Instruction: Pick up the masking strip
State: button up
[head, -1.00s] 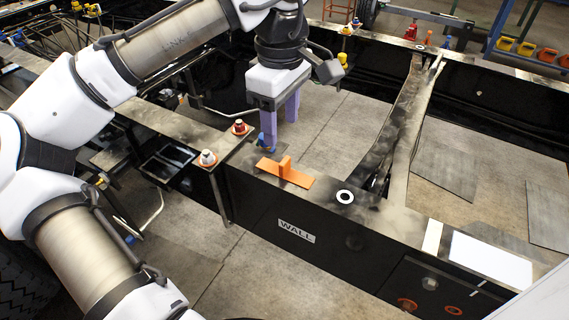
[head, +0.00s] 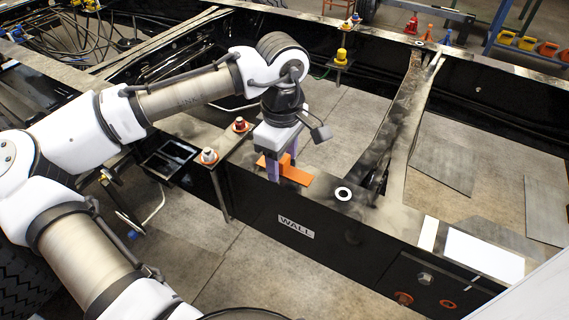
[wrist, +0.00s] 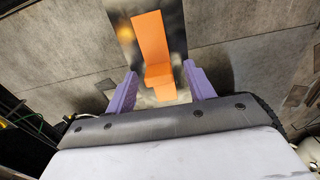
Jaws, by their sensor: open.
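The orange masking strip (head: 296,176) lies flat on top of the black frame rail, with an upright tab in its middle. My gripper (head: 283,170), with purple fingers, is over the strip and partly hides it in the head view. In the wrist view the strip (wrist: 150,36) runs away from me, and its raised tab (wrist: 160,74) shows between the open fingers (wrist: 159,70). The gripper is open and holds nothing. I cannot tell whether the fingers touch the strip or the rail.
A white-capped fitting (head: 208,156) and a red-capped fitting (head: 240,125) stand on the bracket left of the strip. A white ring (head: 343,194) lies on the rail to the right. A white sheet (head: 485,255) is farther right along the rail.

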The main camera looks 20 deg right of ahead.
jog(key=shift+c, duration=0.4)
jog(key=c, duration=1)
jog(key=shift+o, duration=0.2)
